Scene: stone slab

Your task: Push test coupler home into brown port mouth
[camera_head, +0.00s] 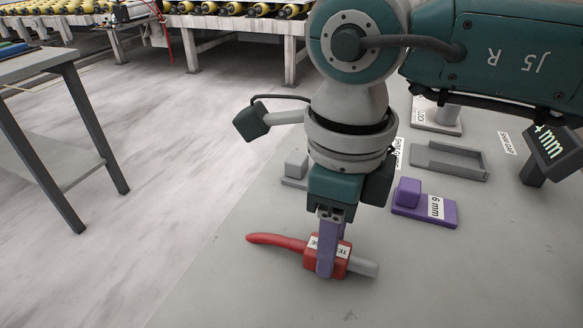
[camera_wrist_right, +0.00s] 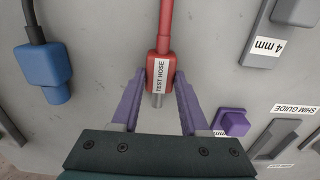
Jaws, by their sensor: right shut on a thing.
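The test coupler (camera_head: 312,262) is a red block labelled "TEST HOSE", with a grey tip pointing right and a red hose trailing left. My right gripper (camera_head: 327,270) is shut on it, its purple fingers on either side of the block. In the right wrist view the coupler (camera_wrist_right: 154,70) sits between the fingertips of my right gripper (camera_wrist_right: 160,82), its grey tip toward the palm. It is low over the slab; I cannot tell whether it touches. The brown port mouth is not seen in either view. My left gripper is not in view.
A purple "6 mm" block (camera_head: 426,209), a grey block (camera_head: 295,166) and a grey tray (camera_head: 449,164) lie behind. A blue connector (camera_wrist_right: 43,73) with a black cable shows in the wrist view. The slab's (camera_head: 233,210) edge is left of the hose.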

